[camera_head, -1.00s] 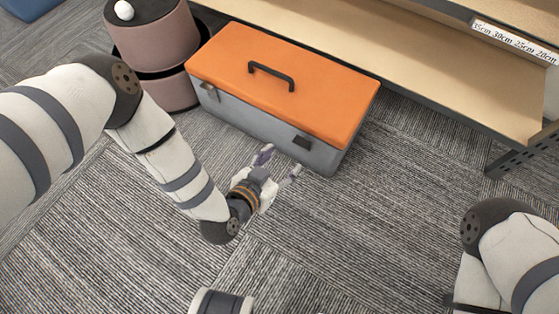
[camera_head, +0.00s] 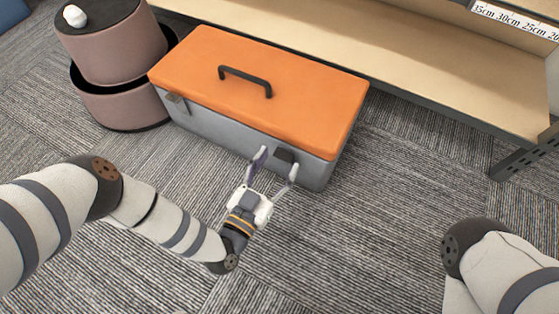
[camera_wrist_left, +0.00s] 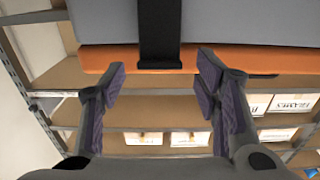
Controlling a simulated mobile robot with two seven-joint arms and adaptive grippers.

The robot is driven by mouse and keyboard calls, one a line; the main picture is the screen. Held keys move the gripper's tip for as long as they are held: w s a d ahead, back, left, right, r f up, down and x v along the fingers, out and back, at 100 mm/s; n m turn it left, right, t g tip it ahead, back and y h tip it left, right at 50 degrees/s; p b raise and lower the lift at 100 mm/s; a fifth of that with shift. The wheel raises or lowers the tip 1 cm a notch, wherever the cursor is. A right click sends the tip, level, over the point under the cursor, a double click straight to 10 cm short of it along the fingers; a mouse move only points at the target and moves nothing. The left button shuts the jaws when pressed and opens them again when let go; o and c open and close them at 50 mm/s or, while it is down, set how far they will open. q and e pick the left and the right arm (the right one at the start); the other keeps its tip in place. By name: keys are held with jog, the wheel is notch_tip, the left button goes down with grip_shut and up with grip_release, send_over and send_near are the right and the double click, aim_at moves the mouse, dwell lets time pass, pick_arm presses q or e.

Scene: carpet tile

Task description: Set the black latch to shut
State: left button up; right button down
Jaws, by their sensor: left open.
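The black latch (camera_head: 284,156) is on the front of the grey toolbox (camera_head: 230,137) with an orange lid (camera_head: 300,95), near its right end. In the left wrist view the latch (camera_wrist_left: 160,35) is a dark strip crossing the grey wall and reaching the orange lid edge. I cannot tell for sure how far it is swung. My left gripper (camera_head: 277,162) is open and empty, with one fingertip on each side of the latch in the head view. In the wrist view the fingers (camera_wrist_left: 160,82) stand apart, with the latch between and beyond them. My right gripper is out of view.
A black handle (camera_head: 245,80) is on the lid. Carpet in front is clear.

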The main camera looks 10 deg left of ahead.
aim_at(290, 140)
pick_arm(q)
jog(key=shift+w+d, duration=0.25)
jog(key=shift+w, duration=0.45)
grip_shut()
jog(key=shift+w+d+r+p, duration=0.25)
jog(key=shift+w+r+p, duration=0.4)
jog(key=shift+w+p, duration=0.15)
jog(key=shift+w, duration=0.35)
grip_release()
jog(key=shift+d+r, duration=0.1)
jog(key=shift+r, duration=0.05)
jog(key=shift+s, duration=0.1)
